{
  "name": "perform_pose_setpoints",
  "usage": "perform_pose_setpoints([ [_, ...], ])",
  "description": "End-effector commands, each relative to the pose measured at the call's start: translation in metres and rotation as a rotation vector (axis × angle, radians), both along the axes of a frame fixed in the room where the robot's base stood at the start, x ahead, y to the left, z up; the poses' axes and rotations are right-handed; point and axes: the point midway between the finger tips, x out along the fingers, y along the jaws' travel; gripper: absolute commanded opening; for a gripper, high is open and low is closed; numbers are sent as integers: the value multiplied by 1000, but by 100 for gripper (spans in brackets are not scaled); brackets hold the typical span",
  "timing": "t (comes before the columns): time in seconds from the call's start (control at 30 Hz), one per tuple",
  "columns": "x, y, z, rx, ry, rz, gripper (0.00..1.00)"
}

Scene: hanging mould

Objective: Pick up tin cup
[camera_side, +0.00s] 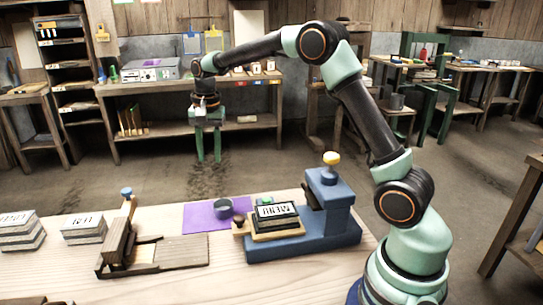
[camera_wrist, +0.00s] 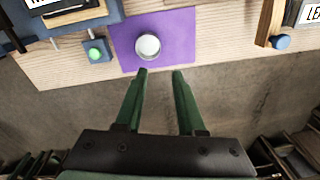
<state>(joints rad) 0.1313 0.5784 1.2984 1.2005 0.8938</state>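The tin cup (camera_side: 224,207) is a small round grey vessel standing on a purple mat (camera_side: 200,219) on the wooden table. In the wrist view the cup (camera_wrist: 148,46) is seen from above with a pale round inside, near the middle of the mat (camera_wrist: 181,27). My gripper (camera_side: 208,142) hangs in the air above and beyond the table's far edge, with its green fingers pointing down. In the wrist view my gripper (camera_wrist: 161,72) has its two fingers apart with nothing between them, and the cup lies past the tips, nearer the left one.
A blue press (camera_side: 330,225) with a "MENU" block stands right of the mat, its side knob (camera_side: 239,226) close to the cup. A wooden device (camera_side: 125,240) stands to the left, and stacked blocks (camera_side: 84,228) lie farther left. Space above the mat is clear.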

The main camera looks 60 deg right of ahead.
Motion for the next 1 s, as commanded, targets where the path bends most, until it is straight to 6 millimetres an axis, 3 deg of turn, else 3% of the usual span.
perform_pose_setpoints([
  [0.1,13,-8,-25,9,38,-85,38],
  [0.27,19,-12,-41,13,61,-146,38],
  [0.7,19,-13,-101,13,66,-154,38],
  [1.0,18,-11,-125,13,66,-153,38],
])
